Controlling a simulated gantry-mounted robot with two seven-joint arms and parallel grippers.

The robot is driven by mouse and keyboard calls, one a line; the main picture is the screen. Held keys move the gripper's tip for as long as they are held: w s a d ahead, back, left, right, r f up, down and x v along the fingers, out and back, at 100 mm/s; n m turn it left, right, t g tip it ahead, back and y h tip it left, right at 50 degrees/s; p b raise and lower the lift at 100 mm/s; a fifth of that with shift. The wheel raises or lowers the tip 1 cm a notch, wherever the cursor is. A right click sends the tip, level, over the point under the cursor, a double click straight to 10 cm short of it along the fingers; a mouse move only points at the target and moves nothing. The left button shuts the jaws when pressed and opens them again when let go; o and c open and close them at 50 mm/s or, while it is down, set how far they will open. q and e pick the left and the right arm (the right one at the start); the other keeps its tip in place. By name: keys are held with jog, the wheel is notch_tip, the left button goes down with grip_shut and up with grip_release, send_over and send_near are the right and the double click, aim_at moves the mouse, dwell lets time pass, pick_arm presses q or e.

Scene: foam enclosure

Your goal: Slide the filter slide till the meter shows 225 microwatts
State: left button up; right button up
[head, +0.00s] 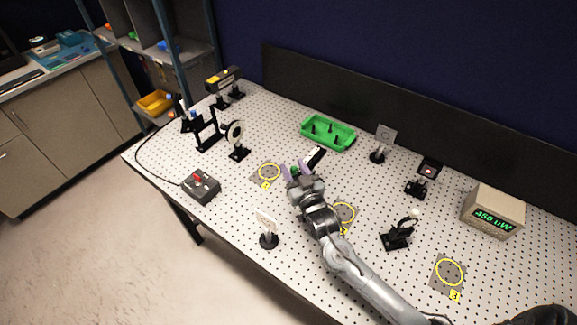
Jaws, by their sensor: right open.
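The meter (492,212) is a beige box at the right of the table, and its green display reads 450 uW. A small black-and-white strip (316,156) lies beyond my right gripper, in front of the green tray; it looks like part of the filter slide, but I cannot be sure. My right gripper (296,172) reaches in from the lower right and is open over the middle of the table. A small green piece shows between or just behind its fingers; I cannot tell whether they touch it. My left gripper is not in view.
A green tray (328,133) holds small black parts. Post-mounted optics stand around: a round mount (236,134), a white card (267,228) and a black mount (397,236). A grey box with a red switch (200,186) sits at the left edge. Yellow rings (449,272) mark the tabletop.

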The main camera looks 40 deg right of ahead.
jog(key=shift+w+d, duration=0.1)
jog(key=shift+w, duration=0.1)
jog(key=shift+c, duration=0.4)
grip_shut()
